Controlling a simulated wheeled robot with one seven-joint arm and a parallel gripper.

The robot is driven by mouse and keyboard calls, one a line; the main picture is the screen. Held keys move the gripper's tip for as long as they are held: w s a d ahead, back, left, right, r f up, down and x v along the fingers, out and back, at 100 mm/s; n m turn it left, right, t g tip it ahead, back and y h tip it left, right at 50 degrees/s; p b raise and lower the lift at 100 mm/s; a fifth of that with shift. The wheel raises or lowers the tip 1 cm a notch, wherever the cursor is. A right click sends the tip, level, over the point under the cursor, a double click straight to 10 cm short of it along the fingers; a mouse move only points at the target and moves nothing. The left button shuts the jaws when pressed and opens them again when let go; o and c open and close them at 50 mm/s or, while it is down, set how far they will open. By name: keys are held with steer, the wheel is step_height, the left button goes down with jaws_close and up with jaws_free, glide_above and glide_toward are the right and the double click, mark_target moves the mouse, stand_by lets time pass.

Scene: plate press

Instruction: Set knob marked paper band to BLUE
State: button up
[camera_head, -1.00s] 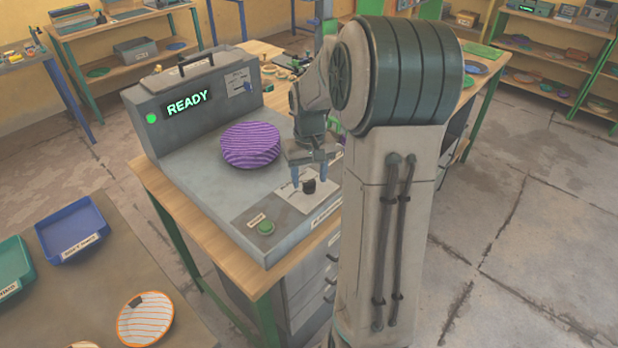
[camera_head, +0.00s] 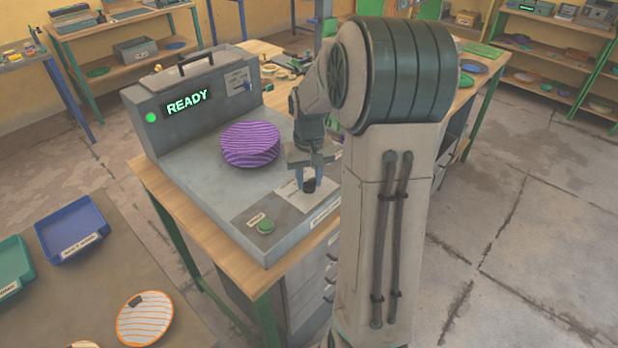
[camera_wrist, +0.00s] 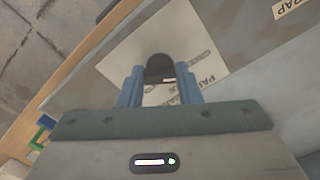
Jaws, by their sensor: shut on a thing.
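The paper band knob is a small black knob (camera_head: 309,185) on a white label plate (camera_head: 290,196) at the front right of the grey press (camera_head: 215,195). My gripper (camera_head: 311,180) is over it from above with its blue fingers down on either side. In the wrist view the black knob (camera_wrist: 159,68) sits between the two blue fingers (camera_wrist: 160,88), which are shut on it. A small light mark shows on the knob. The plate's printed words are partly hidden, so I cannot read which setting the knob points to.
A purple striped plate stack (camera_head: 250,145) sits on the press, behind the knob. A green button (camera_head: 265,227) is at the front left of it. The display (camera_head: 187,101) reads READY. A side table holds a blue tray (camera_head: 72,230) and an orange striped plate (camera_head: 145,318).

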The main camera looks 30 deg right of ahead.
mark_target(309, 180)
steer(key=m+b, duration=0.1)
steer(key=m, duration=0.4)
steer(key=shift+w, duration=0.1)
steer(key=m, duration=0.6)
stand_by(0.5)
steer(key=o, duration=1)
steer(key=shift+r, duration=0.15)
step_height(309, 180, up, 14)
steer(key=shift+f, duration=0.2)
